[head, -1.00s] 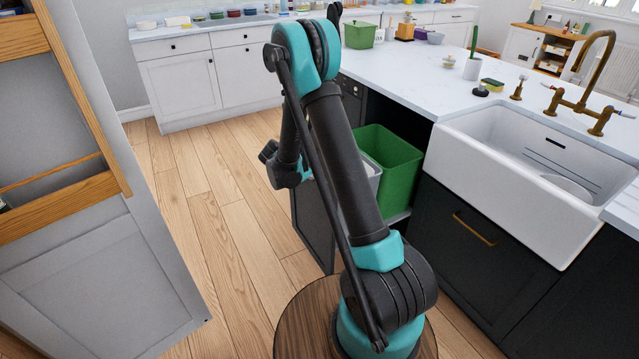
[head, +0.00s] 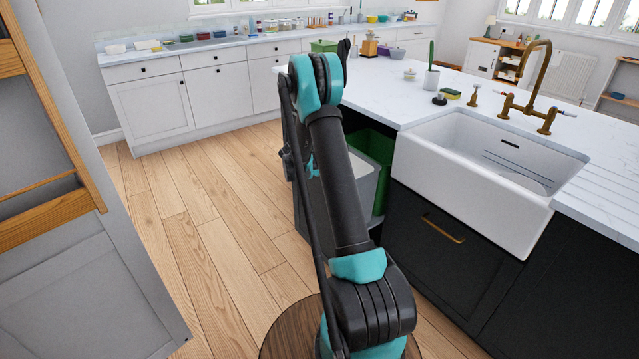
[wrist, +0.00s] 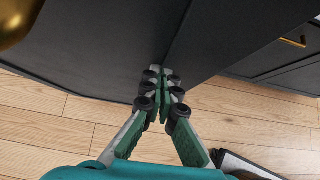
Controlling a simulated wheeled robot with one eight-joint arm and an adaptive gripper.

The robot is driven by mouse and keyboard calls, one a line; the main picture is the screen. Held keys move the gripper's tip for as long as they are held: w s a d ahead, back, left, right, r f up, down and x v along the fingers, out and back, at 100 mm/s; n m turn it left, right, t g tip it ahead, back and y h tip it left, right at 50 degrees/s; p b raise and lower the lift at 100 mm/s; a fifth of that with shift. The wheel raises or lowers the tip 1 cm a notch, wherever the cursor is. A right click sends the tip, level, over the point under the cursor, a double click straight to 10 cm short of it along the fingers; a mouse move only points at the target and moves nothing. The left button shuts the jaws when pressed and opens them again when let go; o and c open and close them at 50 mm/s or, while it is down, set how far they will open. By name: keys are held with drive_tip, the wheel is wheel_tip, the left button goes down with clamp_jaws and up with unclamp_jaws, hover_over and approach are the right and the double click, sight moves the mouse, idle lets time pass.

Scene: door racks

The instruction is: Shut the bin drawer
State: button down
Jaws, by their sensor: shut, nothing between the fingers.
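The bin drawer stands open under the counter, left of the sink. Its green bin (head: 377,150) and grey-white bin (head: 364,185) show in the head view, partly behind my arm. Its dark front is largely hidden there. In the wrist view, a dark panel (wrist: 100,45), which looks like the drawer front, fills the upper left, with a brass piece (wrist: 15,20) at the corner. My gripper (wrist: 163,75) is shut and empty, its fingertips close to the dark panel near a vertical edge. I cannot tell whether they touch. In the head view it is mostly hidden behind my arm.
The white sink (head: 480,180) and a dark cabinet with a brass handle (head: 442,228) are right of the drawer. A grey door with wooden racks (head: 60,210) stands at left. Wooden floor (head: 215,215) lies clear between.

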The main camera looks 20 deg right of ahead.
hover_over(379, 166)
drive_tip(key=shift+d, duration=0.1)
idle(0.6)
drive_tip(key=shift+d+r, duration=0.1)
drive_tip(key=shift+d, duration=0.05)
